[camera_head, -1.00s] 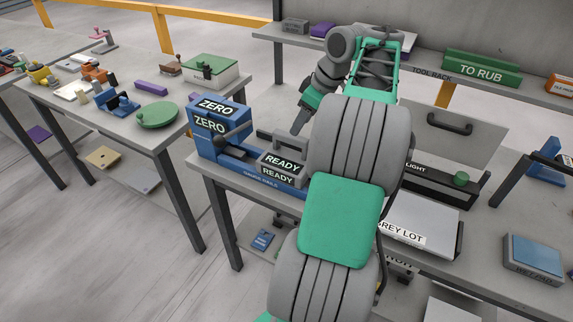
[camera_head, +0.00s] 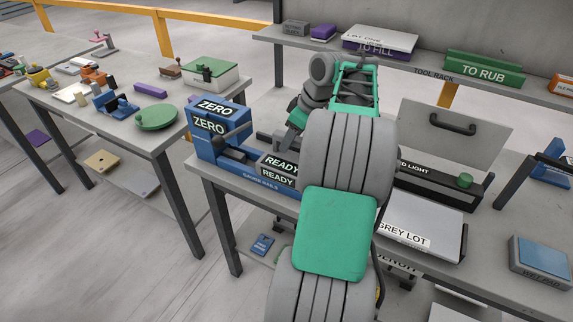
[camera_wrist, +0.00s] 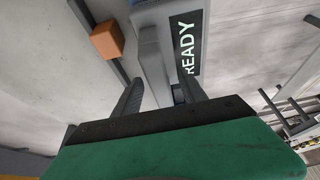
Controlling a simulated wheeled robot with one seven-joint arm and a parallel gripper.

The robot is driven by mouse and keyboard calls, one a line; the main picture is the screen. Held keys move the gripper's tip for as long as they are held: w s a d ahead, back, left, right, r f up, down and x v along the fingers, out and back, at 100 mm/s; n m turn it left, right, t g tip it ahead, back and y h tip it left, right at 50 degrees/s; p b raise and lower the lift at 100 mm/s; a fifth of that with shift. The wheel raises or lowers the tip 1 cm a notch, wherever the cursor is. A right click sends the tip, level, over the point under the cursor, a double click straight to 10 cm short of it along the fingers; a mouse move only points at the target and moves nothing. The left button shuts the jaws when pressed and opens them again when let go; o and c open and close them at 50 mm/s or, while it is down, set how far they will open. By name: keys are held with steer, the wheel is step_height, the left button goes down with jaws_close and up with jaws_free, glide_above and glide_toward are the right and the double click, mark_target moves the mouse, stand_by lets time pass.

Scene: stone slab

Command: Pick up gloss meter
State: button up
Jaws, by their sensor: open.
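A grey block with black READY labels (camera_head: 278,178) sits on the blue gauge rails (camera_head: 240,174), right of the blue ZERO block (camera_head: 210,126). It appears to be the gloss meter; no such name is legible. In the wrist view the grey body with its READY label (camera_wrist: 186,42) lies just ahead of the fingers, with a grey bar-like part reaching between them. My gripper (camera_wrist: 160,80) is open, one finger on each side of that part. I cannot tell whether either finger touches it. In the head view my gripper (camera_head: 291,141) is just behind the block, partly hidden by my arm.
A lidded light box (camera_head: 430,183) and a GREY LOT tray (camera_head: 420,222) stand to the right. A tool rack shelf (camera_head: 425,71) with boxes runs behind. A side table (camera_head: 65,97) with several tools stands left. An orange block (camera_wrist: 107,41) shows in the wrist view.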

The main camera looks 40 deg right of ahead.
steer(key=shift+f, duration=0.1)
steer(key=shift+c, duration=0.4)
jaws_close()
stand_by(1.1)
